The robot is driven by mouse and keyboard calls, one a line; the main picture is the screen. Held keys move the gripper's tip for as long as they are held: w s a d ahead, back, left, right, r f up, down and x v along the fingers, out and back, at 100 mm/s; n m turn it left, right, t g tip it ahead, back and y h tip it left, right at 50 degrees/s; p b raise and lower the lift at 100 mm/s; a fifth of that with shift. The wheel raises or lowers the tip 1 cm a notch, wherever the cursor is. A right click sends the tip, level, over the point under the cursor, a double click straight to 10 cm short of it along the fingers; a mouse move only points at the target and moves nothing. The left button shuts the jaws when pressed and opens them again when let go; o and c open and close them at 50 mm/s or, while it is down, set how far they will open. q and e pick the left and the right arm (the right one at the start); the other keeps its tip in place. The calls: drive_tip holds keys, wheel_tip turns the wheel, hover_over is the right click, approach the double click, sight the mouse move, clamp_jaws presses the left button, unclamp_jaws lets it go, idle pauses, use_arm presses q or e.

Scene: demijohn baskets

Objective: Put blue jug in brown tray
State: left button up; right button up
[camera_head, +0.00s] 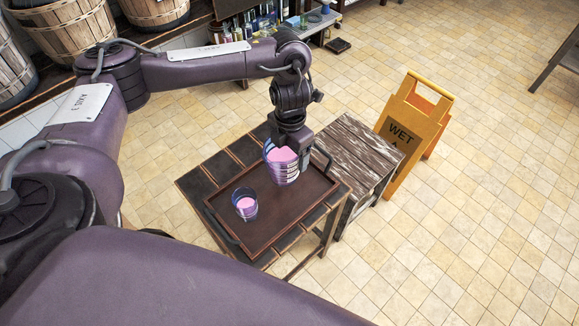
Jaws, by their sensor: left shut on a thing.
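The blue jug (283,174) is see-through, with pale markings and pink contents. It is upright over the far part of the brown tray (255,236), and I cannot tell if its base touches the tray. My left gripper (291,147) comes down from above and is shut on the jug, hiding part of its upper side. The tray is dark brown, with a raised rim and handles, and lies on a dark tiled table. My right gripper is not in view.
A small blue-tinted cup (245,205) with pink contents stands in the tray's near left part. A weathered wooden crate (352,155) stands right of the table, beside a yellow wet-floor sign (412,128). Baskets (70,38) and a shelf of bottles are behind. Open floor lies right.

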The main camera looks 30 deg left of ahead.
sight(289, 157)
use_arm(q)
wheel_tip(289, 157, down, 6)
drive_tip(key=shift+r+b, duration=0.15)
drive_tip(key=shift+b, duration=0.85)
drive_tip(key=shift+w, duration=0.1)
drive_tip(key=shift+f, duration=0.2)
drive_tip(key=o, duration=1.5)
drive_tip(key=shift+c, duration=0.2)
